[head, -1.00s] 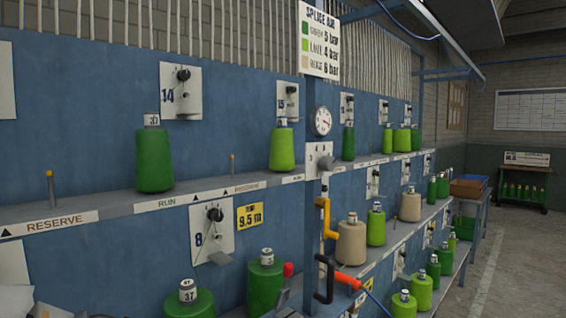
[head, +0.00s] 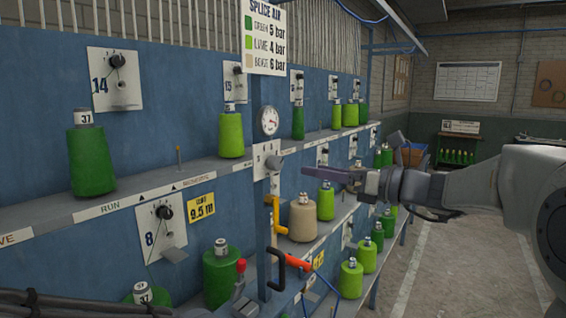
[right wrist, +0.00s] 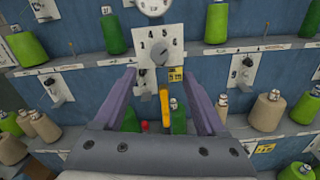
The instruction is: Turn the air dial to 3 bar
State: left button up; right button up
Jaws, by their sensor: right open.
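The air dial (head: 273,161) is a grey knob on a pale plate fixed to the blue post, under the round white gauge (head: 269,120). In the right wrist view the dial (right wrist: 160,53) faces me, with numbers around it; I cannot tell exactly where its pointer sets. My right gripper (head: 315,163) is open and empty, to the right of the dial and apart from it. In the right wrist view its two purple fingers (right wrist: 158,76) stand apart, with the dial plate beyond and between their tips.
A splice air sign (head: 265,37) lists green 5, lime 4 and beige 6 bar. A yellow handle (head: 275,212) and an orange-red splicing tool (head: 298,260) hang below the dial. Green, lime and beige cones stand on the shelves. The aisle floor (head: 440,265) at right is clear.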

aim_at(280, 164)
jog(key=p+x, duration=0.3)
jog(key=x, duration=0.5)
jog(key=shift+w+a, duration=0.1)
jog(key=shift+a, duration=0.2)
jog(key=shift+w+a, duration=0.45)
jog(key=shift+a, duration=0.1)
grip_shut()
